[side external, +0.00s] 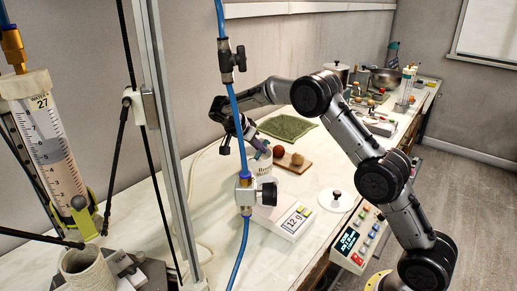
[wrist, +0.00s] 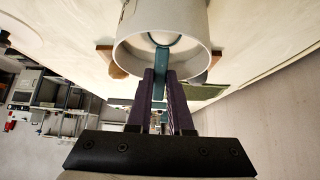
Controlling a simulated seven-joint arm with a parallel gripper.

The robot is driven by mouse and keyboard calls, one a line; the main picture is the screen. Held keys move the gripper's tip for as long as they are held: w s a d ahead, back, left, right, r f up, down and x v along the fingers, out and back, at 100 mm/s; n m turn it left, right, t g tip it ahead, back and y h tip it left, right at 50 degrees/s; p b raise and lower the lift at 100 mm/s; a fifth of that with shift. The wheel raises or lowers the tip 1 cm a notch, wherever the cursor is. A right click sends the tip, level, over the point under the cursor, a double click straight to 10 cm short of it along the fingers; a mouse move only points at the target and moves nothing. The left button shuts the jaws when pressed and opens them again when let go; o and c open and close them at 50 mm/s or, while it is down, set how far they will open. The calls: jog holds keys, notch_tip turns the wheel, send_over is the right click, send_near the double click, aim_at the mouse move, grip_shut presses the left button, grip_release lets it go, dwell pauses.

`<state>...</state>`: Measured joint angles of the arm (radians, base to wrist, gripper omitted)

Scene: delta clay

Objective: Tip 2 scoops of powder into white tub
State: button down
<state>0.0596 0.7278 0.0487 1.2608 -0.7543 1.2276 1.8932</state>
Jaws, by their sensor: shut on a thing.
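My gripper (side external: 252,142) is shut on the handle of a teal scoop (wrist: 161,62). In the wrist view its purple fingers (wrist: 161,85) grip the handle from both sides. The scoop's far end reaches into the mouth of a white tub (wrist: 124,45); its rounded end shows against the tub's inside. In the side view the labelled white tub (side external: 265,168) stands on the bench just below my gripper, partly hidden by it. I cannot read the label fully. No powder can be made out in the scoop or tub.
A wooden board (side external: 291,168) with a red ball (side external: 278,151) and a tan ball (side external: 297,159) lies behind the tub. A scale (side external: 288,222) and a white lid (side external: 336,201) are nearer. A green cloth (side external: 288,127) lies farther back. Blue tubing (side external: 242,125) crosses the foreground.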

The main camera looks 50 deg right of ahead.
aim_at(259, 152)
notch_tip(259, 152, up, 8)
dwell(0.9)
jog(key=shift+s, duration=0.1)
dwell(0.4)
jog(key=s+a+r+m+g+y, duration=0.1)
jog(key=s+a+m, duration=0.1)
jog(key=s+a, duration=0.3)
jog(key=s+a+r+m+g+y, duration=0.1)
jog(key=s+a, duration=0.4)
jog(key=s, duration=0.5)
jog(key=shift+s+a+r+m+y, duration=0.3)
jog(key=shift+a+m+y, duration=0.1)
jog(key=shift+m, duration=0.3)
